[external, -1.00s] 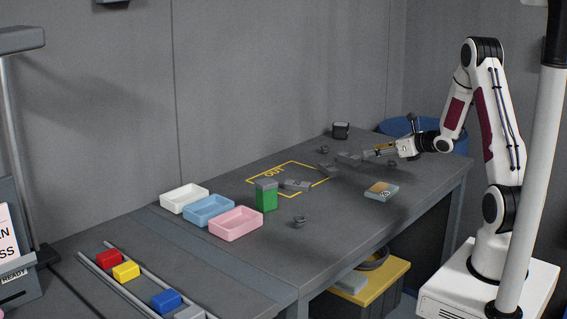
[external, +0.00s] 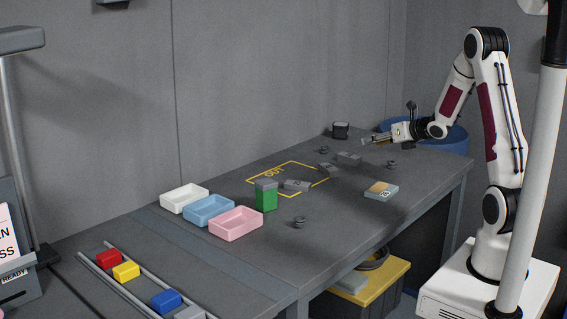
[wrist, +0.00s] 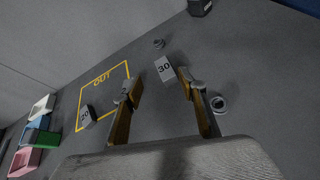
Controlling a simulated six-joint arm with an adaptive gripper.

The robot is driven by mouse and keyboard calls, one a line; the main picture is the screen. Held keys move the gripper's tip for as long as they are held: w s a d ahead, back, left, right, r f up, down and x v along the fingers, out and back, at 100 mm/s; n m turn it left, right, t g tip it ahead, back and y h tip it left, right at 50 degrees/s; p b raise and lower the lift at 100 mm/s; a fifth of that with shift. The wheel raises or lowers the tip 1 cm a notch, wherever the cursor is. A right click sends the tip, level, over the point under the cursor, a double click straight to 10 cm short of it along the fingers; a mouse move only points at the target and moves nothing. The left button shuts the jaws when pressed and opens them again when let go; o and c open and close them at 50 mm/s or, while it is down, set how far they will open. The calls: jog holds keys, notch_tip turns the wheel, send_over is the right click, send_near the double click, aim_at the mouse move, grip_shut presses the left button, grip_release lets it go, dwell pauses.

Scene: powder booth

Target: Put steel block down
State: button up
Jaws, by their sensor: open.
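A grey block marked 30 (wrist: 164,69) lies on the table and shows between my fingertips in the wrist view; it also shows in the external view (external: 348,158). A grey block marked 20 (wrist: 86,117) lies inside the yellow OUT outline, also seen in the external view (external: 296,185). A third small grey piece (external: 328,170) lies near the outline's right corner. I cannot tell which is the steel block. My gripper (external: 366,140) is open and empty above the table's far right part, apart from the blocks; its fingers (wrist: 158,84) are spread.
White (external: 183,198), blue (external: 208,210) and pink (external: 236,223) trays stand left, beside a green block (external: 266,198) with a grey top. Small round knobs (external: 391,165), a dark cup (external: 341,130) and a tan-and-grey box (external: 381,191) are on the table. A blue bin (external: 455,139) stands behind.

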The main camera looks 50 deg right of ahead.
jog(key=s+a+r+m+g+h, duration=0.2)
jog(key=s+a+r+m+g, duration=0.2)
jog(key=s+a+r+m, duration=1)
jog(key=s+a+f+m+g+y, duration=0.1)
jog(key=s+a+f+m, duration=0.1)
jog(key=s+a+m, duration=0.4)
jog(key=s+a+f+m+g+y, duration=0.2)
jog(key=s+a+m, duration=0.5)
jog(key=s+m, duration=0.5)
jog(key=shift+s+a, duration=0.15)
jog(key=shift+s, duration=0.45)
